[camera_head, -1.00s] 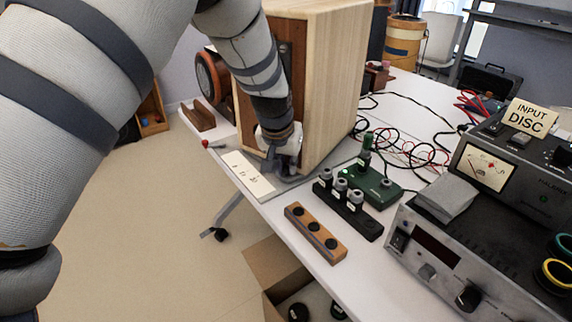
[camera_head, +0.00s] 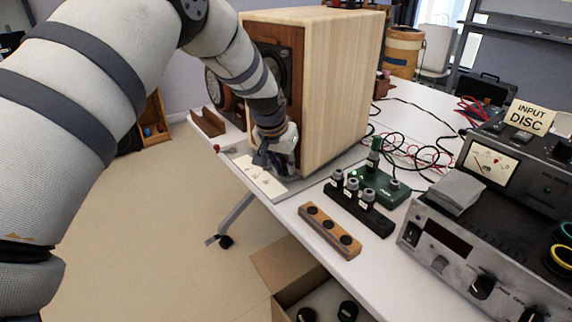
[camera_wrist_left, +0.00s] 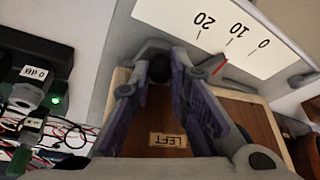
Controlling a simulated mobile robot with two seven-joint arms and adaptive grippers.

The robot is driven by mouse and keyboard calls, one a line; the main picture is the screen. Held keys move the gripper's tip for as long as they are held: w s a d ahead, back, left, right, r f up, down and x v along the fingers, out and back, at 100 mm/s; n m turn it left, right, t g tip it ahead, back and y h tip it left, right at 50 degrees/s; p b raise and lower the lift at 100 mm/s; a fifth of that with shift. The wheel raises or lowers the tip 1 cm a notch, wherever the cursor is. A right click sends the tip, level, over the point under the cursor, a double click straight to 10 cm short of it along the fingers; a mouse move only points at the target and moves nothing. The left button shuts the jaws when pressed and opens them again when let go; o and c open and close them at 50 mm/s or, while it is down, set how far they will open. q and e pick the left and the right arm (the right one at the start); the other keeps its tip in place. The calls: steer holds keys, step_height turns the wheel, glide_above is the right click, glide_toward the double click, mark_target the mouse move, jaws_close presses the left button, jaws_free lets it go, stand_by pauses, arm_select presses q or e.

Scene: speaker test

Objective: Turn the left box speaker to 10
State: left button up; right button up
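The left box speaker (camera_head: 342,85) is a pale wooden cabinet with a darker front, standing on a grey plate at the table's left side. Its "LEFT" label (camera_wrist_left: 168,140) shows in the left wrist view. A white scale card (camera_head: 254,176) lies before it; in the wrist view the card (camera_wrist_left: 185,12) reads 20, 10, 0. A red pointer (camera_wrist_left: 219,66) ends close to the 10 mark. My left gripper (camera_wrist_left: 157,75) is low at the speaker's front, its fingers apart on either side of a dark, rounded part. Whether they press on it is unclear. My right gripper is out of view.
A black block with grey knobs (camera_head: 358,209), a green box (camera_head: 385,188) and a wooden block with dark holes (camera_head: 330,233) stand right of the speaker. An amplifier (camera_head: 470,255) fills the right. Cables lie behind. An open cardboard box (camera_head: 283,262) is below the table edge.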

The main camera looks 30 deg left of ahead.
arm_select(q)
steer(key=v, duration=1.2)
steer(key=shift+f, duration=0.1)
